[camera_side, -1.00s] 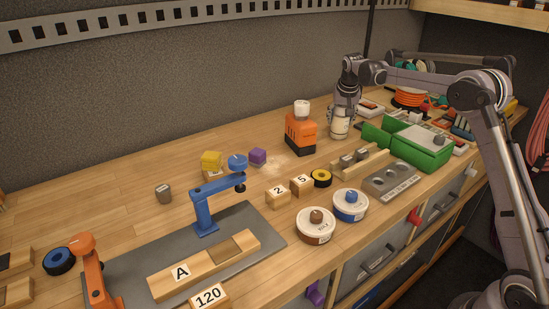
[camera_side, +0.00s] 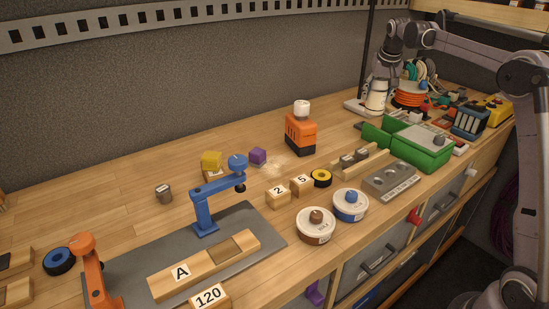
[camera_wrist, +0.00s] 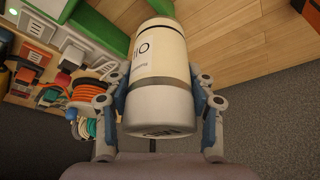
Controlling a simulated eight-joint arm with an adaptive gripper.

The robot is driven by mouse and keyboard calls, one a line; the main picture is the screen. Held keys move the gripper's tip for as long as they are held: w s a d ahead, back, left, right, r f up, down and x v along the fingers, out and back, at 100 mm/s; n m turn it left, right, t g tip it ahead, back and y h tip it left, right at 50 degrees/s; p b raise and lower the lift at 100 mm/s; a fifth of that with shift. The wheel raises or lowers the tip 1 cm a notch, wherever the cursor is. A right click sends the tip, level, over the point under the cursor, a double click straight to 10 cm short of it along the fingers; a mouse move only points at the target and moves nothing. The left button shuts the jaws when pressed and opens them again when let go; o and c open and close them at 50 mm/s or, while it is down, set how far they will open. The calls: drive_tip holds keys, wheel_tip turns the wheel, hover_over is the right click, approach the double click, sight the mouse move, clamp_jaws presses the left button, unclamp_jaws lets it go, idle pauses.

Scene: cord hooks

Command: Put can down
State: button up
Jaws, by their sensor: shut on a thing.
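The can (camera_side: 376,97) is a cream-white cylinder with a dark band and a grey end. It is at the back right of the bench in the side view, near the wall. My gripper (camera_side: 386,72) is above it and shut on it. In the wrist view the can (camera_wrist: 158,80) fills the middle, with a finger of my gripper (camera_wrist: 160,110) on each side. Dark lettering shows on its side. I cannot tell whether its lower end touches the bench.
An orange cord spool (camera_side: 409,95) stands just right of the can. A pale device (camera_side: 356,104) lies close on its left. The green bin (camera_side: 420,145) is in front. The orange-and-black block (camera_side: 300,131) stands further left, with bare wood between.

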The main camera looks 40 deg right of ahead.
drive_tip(key=shift+s+d+r, duration=0.2)
drive_tip(key=shift+s+r, duration=0.1)
drive_tip(key=shift+s+a+r, duration=0.15)
drive_tip(key=shift+a+r, duration=0.05)
drive_tip(key=shift+a, duration=0.05)
drive_tip(key=s+a+r+n+y, duration=0.1)
drive_tip(key=s+a+n, duration=0.3)
drive_tip(key=a, duration=0.6)
drive_tip(key=s+a+r+n+y, duration=0.15)
drive_tip(key=s+a+n, duration=0.25)
drive_tip(key=a, duration=0.7)
drive_tip(key=s+a+n+y, duration=0.2)
drive_tip(key=s+a+n, duration=0.2)
drive_tip(key=a, duration=0.6)
drive_tip(key=s+a+f+n+y, duration=0.2)
drive_tip(key=s+a+n, duration=0.3)
drive_tip(key=s+a, duration=0.4)
drive_tip(key=shift+s+a+f, duration=0.2)
drive_tip(key=shift+a+f, duration=2.65)
drive_tip(key=shift+a, duration=0.05)
drive_tip(key=shift+s+a+f, duration=0.2)
drive_tip(key=shift+a+f, duration=2.6)
drive_tip(key=shift+a, duration=0.1)
drive_tip(key=shift+f, duration=0.15)
